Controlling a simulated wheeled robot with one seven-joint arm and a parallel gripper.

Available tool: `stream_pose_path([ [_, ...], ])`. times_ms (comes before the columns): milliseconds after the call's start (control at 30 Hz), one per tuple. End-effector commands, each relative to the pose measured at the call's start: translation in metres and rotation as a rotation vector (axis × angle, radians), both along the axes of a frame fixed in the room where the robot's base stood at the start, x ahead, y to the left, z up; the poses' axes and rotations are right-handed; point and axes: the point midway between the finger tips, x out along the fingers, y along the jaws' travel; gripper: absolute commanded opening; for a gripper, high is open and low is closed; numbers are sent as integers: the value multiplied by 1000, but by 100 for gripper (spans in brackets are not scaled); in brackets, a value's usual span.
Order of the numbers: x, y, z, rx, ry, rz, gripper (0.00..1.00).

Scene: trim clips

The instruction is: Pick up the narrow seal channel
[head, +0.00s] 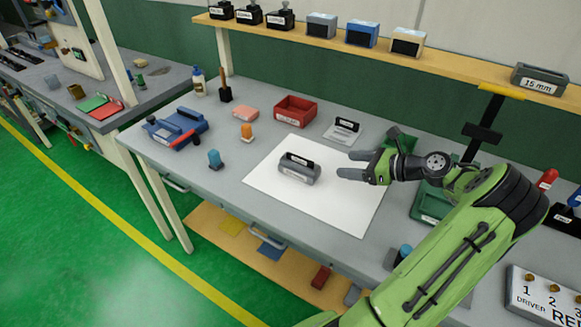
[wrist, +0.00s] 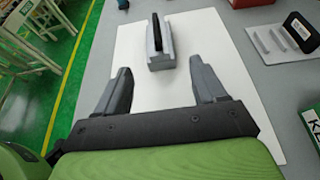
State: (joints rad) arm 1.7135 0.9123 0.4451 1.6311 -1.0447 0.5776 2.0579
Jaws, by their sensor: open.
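A grey block with a dark strip along its top and a white label (head: 298,170) lies on the white sheet (head: 262,180). It looks like the seal channel, but I cannot read its label. In the wrist view the grey block (wrist: 153,58) lies end-on, ahead of my fingertips, with the dark strip upright in it. My gripper (head: 346,165) is open and empty, to the right of the block and apart from it. In the wrist view its two fingers (wrist: 160,72) point towards the block with a clear gap between them.
A red bin (head: 295,110), a grey plate with a labelled dark piece (head: 342,131) and a blue fixture (head: 176,127) stand around the sheet. A block marked 15 mm (head: 538,80) sits on the shelf (head: 455,68). The sheet around the block is clear.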

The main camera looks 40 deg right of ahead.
Motion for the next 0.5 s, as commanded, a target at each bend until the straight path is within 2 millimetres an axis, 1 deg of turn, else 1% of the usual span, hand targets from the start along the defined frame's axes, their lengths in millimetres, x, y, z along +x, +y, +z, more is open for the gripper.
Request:
stream_pose_path([
  [33,12,6,-8,-1,0,9,70],
  [100,28,12,-16,-1,1,9,70],
  [300,68,27,-34,-3,2,8,70],
  [500,90,35,-42,-3,2,7,70],
])
